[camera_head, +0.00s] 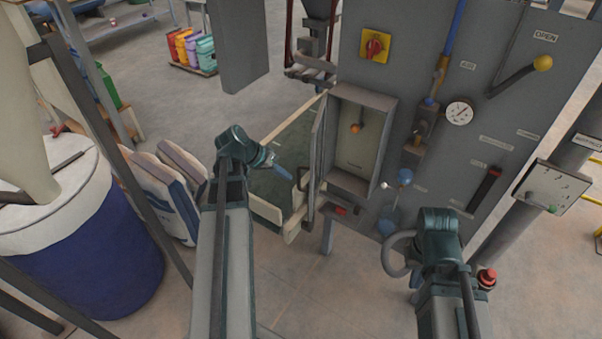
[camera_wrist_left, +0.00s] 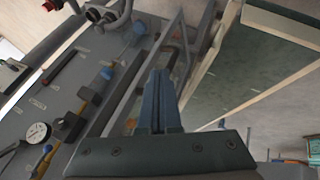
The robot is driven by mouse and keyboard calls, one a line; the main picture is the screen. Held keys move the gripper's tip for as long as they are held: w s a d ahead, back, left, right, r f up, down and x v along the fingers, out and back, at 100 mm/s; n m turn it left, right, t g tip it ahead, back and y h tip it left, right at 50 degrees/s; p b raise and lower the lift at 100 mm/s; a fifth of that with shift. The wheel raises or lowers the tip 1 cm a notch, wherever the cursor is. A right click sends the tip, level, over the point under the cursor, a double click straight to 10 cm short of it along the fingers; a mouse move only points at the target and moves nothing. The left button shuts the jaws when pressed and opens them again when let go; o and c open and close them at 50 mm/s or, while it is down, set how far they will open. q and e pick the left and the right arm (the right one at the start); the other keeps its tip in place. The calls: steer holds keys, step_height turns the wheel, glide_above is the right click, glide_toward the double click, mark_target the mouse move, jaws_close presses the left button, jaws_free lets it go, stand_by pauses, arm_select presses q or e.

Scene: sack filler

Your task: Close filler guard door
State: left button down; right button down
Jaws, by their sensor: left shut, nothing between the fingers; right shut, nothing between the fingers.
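The filler's guard door (camera_head: 318,150) stands open, swung out from the left side of the box-like opening (camera_head: 360,140) in the grey panel. I see it nearly edge-on, with a dark handle (camera_head: 303,180) on its outer face.
The panel carries a red switch (camera_head: 374,46), a gauge (camera_head: 459,112) and a yellow-knobbed lever (camera_head: 542,63). A green-topped conveyor (camera_head: 275,185) lies behind my left gripper. Pale sacks (camera_head: 165,190) and a blue drum (camera_head: 90,255) stand at left.

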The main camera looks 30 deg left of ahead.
mark_target(298, 183)
arm_select(q)
steer(key=shift+a+r, duration=0.15)
steer(key=shift+r, duration=0.05)
steer(key=b+x, duration=0.7)
steer(key=x, duration=0.1)
steer(key=shift+w+f, duration=0.1)
steer(key=shift+f, duration=0.2)
steer(key=shift+w+d+f+b, duration=0.3)
steer(key=shift+w+f+b, duration=0.1)
steer(key=shift+f+b, duration=0.15)
steer(key=shift+d, duration=0.1)
